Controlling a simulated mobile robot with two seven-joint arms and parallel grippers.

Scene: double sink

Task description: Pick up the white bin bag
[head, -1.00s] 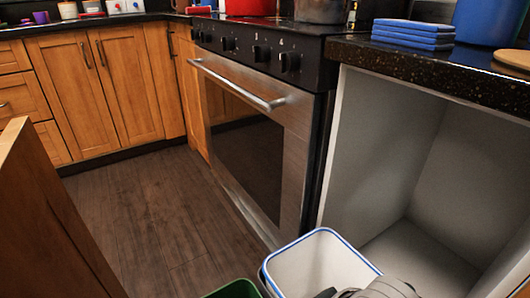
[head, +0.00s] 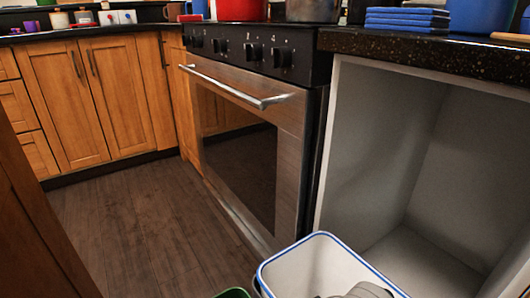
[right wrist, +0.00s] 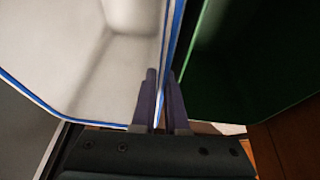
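The white, blue-rimmed open container (head: 300,268), the thing matching the white bin bag, stands at the bottom of the head view, in front of the open cabinet. In the right wrist view its pale inside (right wrist: 90,60) fills the left. My right gripper (right wrist: 161,75) has its two fingers close together, one on each side of the blue rim, and appears shut on it. In the head view a grey part of my right arm covers the container's lower right. The container's bottom is hidden. My left gripper is not in view.
A green bin (head: 233,293) stands close beside the white one, and its dark inside (right wrist: 250,60) shows in the right wrist view. An oven (head: 240,150) and an empty open cabinet (head: 400,180) lie ahead. The wood floor (head: 140,225) at left is clear.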

